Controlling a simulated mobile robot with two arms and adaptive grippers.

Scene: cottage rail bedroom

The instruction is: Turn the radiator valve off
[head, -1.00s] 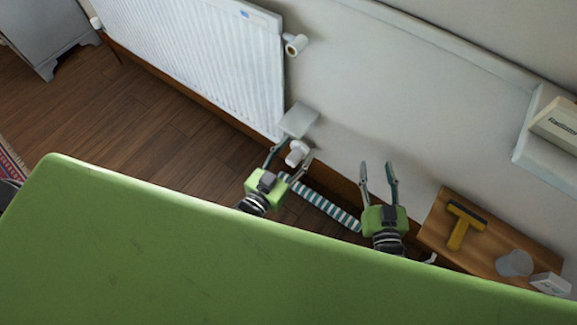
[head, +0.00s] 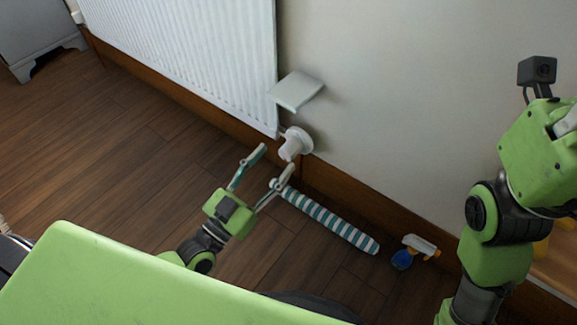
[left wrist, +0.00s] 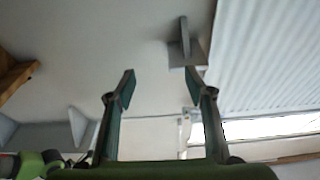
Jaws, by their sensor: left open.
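The radiator valve (head: 292,144) is a white knob low on the wall, at the lower right corner of the white radiator (head: 190,55). My left gripper (head: 277,159) is open and empty. Its fingertips point toward the knob from just below and left of it, and look apart from it. In the left wrist view the open fingers (left wrist: 160,73) have only wall between them, with the radiator (left wrist: 275,60) at the right; I cannot make out the knob there clearly. My right arm rises at the right edge of the head view, its fingers not visible.
A small grey shelf (head: 297,90) juts from the wall just above the knob. A striped roll (head: 330,220) lies on the floor along the skirting. A green surface (head: 120,280) fills the lower left. The wooden floor on the left is clear.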

